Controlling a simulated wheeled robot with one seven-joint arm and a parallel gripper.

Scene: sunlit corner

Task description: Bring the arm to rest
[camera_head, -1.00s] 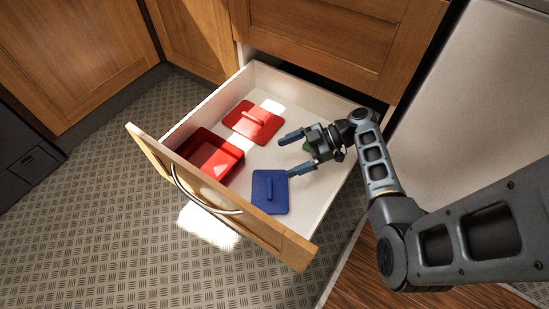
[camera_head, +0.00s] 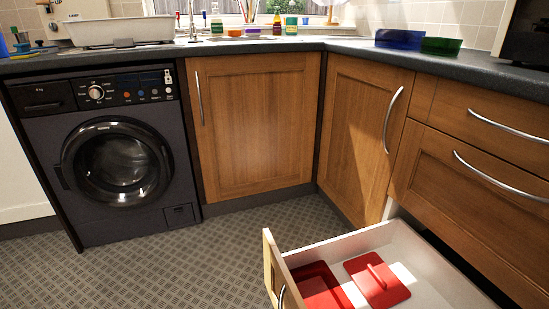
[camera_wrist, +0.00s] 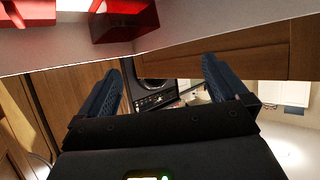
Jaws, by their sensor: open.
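My gripper (camera_wrist: 162,66) shows only in the wrist view. Its two dark fingers are spread wide with nothing between them. The open drawer (camera_head: 440,265) is at the lower right of the head view. In it lie a red box (camera_head: 318,290) and, to its right, a red lid with a handle (camera_head: 377,281). The wrist view shows red pieces (camera_wrist: 125,24) in the drawer at its top edge, apart from the fingers. The blue lid is out of the head view.
A washing machine (camera_head: 110,155) stands at the left beside a wooden cabinet door (camera_head: 255,125). A dark counter (camera_head: 330,44) runs above, with a blue container (camera_head: 400,38) and a green container (camera_head: 441,46) on it. The patterned floor (camera_head: 190,265) is clear.

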